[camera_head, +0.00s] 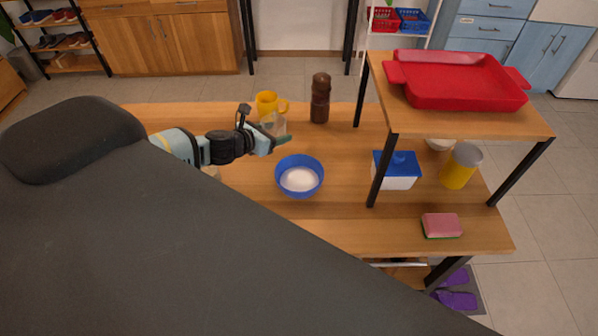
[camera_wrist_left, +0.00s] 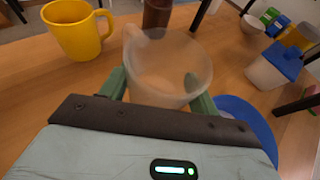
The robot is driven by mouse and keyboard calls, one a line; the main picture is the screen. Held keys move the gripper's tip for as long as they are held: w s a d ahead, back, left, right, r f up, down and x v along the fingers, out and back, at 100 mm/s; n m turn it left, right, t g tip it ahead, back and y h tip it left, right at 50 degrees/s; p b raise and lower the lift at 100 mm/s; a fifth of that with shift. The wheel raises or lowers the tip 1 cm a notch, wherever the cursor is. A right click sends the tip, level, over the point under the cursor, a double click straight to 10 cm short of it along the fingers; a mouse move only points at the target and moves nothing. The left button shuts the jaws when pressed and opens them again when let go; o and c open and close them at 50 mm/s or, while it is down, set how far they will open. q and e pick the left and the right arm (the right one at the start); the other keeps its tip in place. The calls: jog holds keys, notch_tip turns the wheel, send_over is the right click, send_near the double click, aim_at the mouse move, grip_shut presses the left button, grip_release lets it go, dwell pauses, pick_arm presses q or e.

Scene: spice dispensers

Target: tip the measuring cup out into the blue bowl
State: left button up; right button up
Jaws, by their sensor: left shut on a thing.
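The translucent measuring cup (camera_wrist_left: 167,62) is held between the green fingers of my left gripper (camera_wrist_left: 160,95). In the head view the left gripper (camera_head: 279,139) is above the table, just behind and left of the blue bowl, and partly hides the cup (camera_head: 274,121). The cup looks roughly upright; I cannot tell how much is in it. The blue bowl (camera_head: 287,186) stands on the table with white contents inside. Its rim also shows at the right in the wrist view (camera_wrist_left: 249,118), partly hidden by my gripper. My right gripper is not in view.
A yellow mug (camera_head: 267,103) and a brown grinder (camera_head: 320,98) stand behind the cup. A black-legged shelf (camera_head: 450,119) carrying a red tray (camera_head: 463,86) stands at right, with a blue-lidded box (camera_head: 399,176) and yellow shaker (camera_head: 460,168) under it. A sponge (camera_head: 441,225) lies at front right.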

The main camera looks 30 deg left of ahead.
aim_at(281, 122)
pick_arm(q)
jog(key=shift+r, duration=1.75)
jog(key=s+d, duration=0.3)
jog(key=d, duration=0.7)
jog(key=s+d+r+n+y, duration=0.1)
jog(key=s+d+r, duration=0.4)
jog(key=s, duration=0.1)
jog(key=s+d+r+n+y, duration=0.1)
jog(key=s+d+r, duration=0.3)
jog(key=s, duration=0.3)
jog(key=shift+s+d+r+y, duration=0.3)
jog(key=shift+d+r, duration=0.1)
jog(key=shift+d, duration=0.3)
